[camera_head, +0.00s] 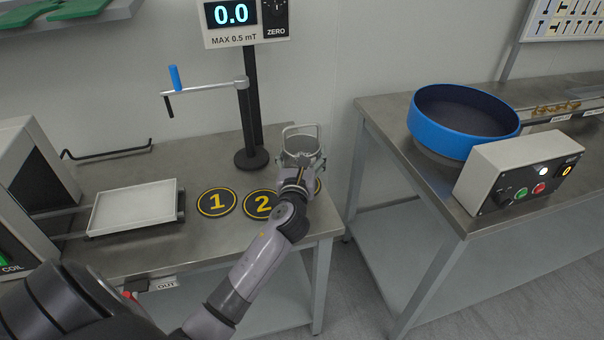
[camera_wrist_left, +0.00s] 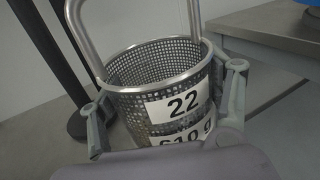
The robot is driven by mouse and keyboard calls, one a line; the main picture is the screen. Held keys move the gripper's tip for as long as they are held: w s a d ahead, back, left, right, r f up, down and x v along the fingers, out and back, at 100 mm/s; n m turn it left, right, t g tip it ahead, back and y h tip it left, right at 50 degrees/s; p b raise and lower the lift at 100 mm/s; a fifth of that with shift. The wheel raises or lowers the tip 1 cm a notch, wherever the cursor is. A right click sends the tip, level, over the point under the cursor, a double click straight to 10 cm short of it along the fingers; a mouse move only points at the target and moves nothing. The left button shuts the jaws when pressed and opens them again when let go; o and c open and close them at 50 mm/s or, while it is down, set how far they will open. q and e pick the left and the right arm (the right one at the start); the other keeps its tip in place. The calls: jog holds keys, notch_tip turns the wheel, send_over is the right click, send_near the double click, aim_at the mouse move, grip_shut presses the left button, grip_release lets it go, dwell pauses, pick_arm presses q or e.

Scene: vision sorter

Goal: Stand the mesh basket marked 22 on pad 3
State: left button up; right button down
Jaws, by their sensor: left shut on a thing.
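The mesh basket marked 22 (camera_head: 302,144) is at the right end of the left table, upright with its handle up. It fills the left wrist view (camera_wrist_left: 160,72), with its 22 label facing me. My left gripper (camera_head: 299,163) is shut on the basket, one finger on each side of it. Pad 3 (camera_head: 318,186) is mostly hidden behind my gripper and wrist; only a sliver of its edge shows. I cannot tell whether the basket touches the surface. My right gripper is not in view.
Pad 1 (camera_head: 216,202) and pad 2 (camera_head: 259,204) lie bare to the left. A white tray (camera_head: 133,208) sits further left. A black stand (camera_head: 250,158) with a readout rises behind the pads. A blue bowl (camera_head: 463,120) and control box (camera_head: 520,172) are on the right table.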

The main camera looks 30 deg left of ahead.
pick_arm(q)
jog(key=shift+f, duration=0.55)
jog(key=shift+f+b, duration=0.9)
jog(key=shift+f, duration=0.9)
jog(key=shift+f, duration=0.15)
jog(key=o, duration=1.3)
jog(key=shift+f, duration=0.15)
jog(key=o, duration=0.4)
jog(key=shift+o, duration=0.2)
